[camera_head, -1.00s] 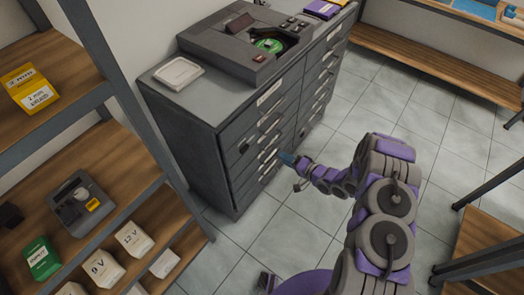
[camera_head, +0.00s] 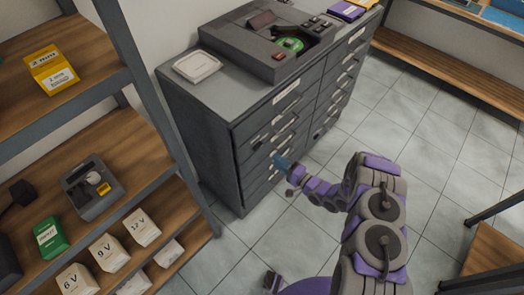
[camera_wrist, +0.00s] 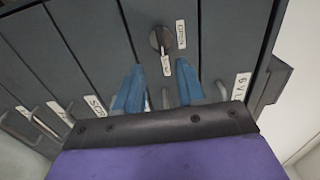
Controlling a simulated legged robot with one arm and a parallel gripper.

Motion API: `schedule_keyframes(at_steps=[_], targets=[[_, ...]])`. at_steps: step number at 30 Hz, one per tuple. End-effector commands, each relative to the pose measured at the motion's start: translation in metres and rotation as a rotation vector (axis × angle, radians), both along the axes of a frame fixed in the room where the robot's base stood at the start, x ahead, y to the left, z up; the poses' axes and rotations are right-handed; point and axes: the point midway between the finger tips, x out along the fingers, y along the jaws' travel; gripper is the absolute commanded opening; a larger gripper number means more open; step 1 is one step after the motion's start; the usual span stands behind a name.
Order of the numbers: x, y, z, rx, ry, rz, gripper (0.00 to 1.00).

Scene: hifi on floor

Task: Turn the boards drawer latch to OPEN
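The latch (camera_wrist: 160,40) is a round metal piece on a grey drawer front in the wrist view, with a white OPEN label (camera_wrist: 180,34) beside it and a second small label (camera_wrist: 166,65) near it. In the head view, a small dark piece on the cabinet front (camera_head: 257,143) may be this latch. My gripper (camera_wrist: 158,88) has two blue fingers spread apart, pointing at the drawer fronts, with the latch beyond the fingertips. No grip on the latch shows. In the head view, my gripper (camera_head: 280,162) is close to the lower drawers of the grey cabinet (camera_head: 205,150).
Pale drawer handles and labels lie around the fingers in the wrist view. A grey device (camera_head: 265,45) and a white tray (camera_head: 197,67) sit on the cabinet. A wooden shelf unit (camera_head: 110,150) with boxes stands at left. Tiled floor (camera_head: 390,110) is clear at right.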

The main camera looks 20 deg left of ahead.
Motion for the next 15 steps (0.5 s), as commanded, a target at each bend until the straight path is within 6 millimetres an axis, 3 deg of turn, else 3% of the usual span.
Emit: schedule_keyframes(at_steps=[9, 15], targets=[[0.020, 0.053, -0.002, -0.001, -0.001, 0.004, 0.39], [0.031, 0.078, -0.001, 0.000, -0.001, 0.002, 0.39]])
